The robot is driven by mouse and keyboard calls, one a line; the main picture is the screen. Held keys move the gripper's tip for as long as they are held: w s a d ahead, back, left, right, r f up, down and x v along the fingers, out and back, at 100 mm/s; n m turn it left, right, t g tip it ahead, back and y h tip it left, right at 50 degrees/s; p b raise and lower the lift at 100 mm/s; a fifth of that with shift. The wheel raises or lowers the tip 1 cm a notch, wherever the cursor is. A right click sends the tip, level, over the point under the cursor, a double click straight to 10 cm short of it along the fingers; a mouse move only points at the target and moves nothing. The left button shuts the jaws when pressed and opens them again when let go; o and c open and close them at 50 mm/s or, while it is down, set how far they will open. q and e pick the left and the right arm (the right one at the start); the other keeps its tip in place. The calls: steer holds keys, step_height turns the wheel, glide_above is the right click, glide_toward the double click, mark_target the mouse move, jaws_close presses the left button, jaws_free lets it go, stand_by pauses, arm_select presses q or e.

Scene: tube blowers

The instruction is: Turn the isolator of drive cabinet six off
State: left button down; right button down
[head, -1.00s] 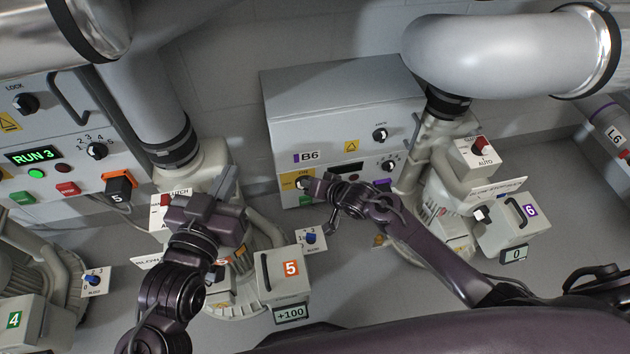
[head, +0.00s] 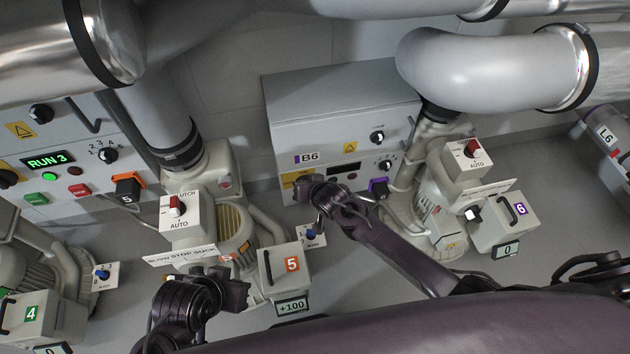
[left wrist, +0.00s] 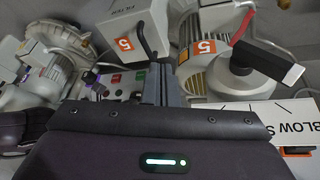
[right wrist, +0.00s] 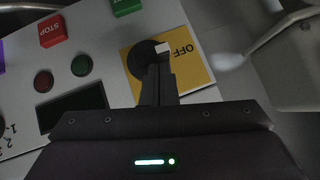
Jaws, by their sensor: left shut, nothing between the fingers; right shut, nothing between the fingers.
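Drive cabinet B6 (head: 345,105) stands at the back middle. Its isolator's yellow plate (head: 288,179) is at the lower left of the front, and my right gripper (head: 312,185) covers the knob in the head view. In the right wrist view the round black isolator knob (right wrist: 143,62) sits on the yellow plate (right wrist: 196,70) just beyond my shut right fingertips (right wrist: 160,78). The knob's white mark lies toward the OFF print. I cannot tell whether the fingers touch it. My left gripper (head: 238,292) is shut and empty, low near blower 5.
Blower 5 (head: 233,222) and its box (head: 286,269) stand left of my right arm; blower 6 (head: 430,200) and its box (head: 510,223) stand right. B6's display (right wrist: 73,105) is dark, beside a red STOP button (right wrist: 53,31) and a green button (right wrist: 125,5). Floor between the blowers is partly clear.

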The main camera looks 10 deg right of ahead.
mark_target(301, 177)
arm_select(q)
steer(key=shift+s+a+r+g+y+p, duration=0.15)
steer(key=shift+a+g+p, duration=0.1)
steer(key=shift+a, duration=0.15)
steer(key=shift+s+a+r+g+y+p, duration=0.15)
steer(key=shift+a+g+p, duration=0.1)
steer(key=shift+a, duration=0.15)
arm_select(e)
steer(key=shift+a+f+n+h, duration=0.1)
steer(key=shift+a+n+h, duration=0.4)
steer(key=shift+h, duration=0.4)
arm_select(q)
steer(key=shift+a, duration=0.1)
arm_select(e)
steer(key=shift+a+f, duration=0.1)
steer(key=shift+a, duration=0.15)
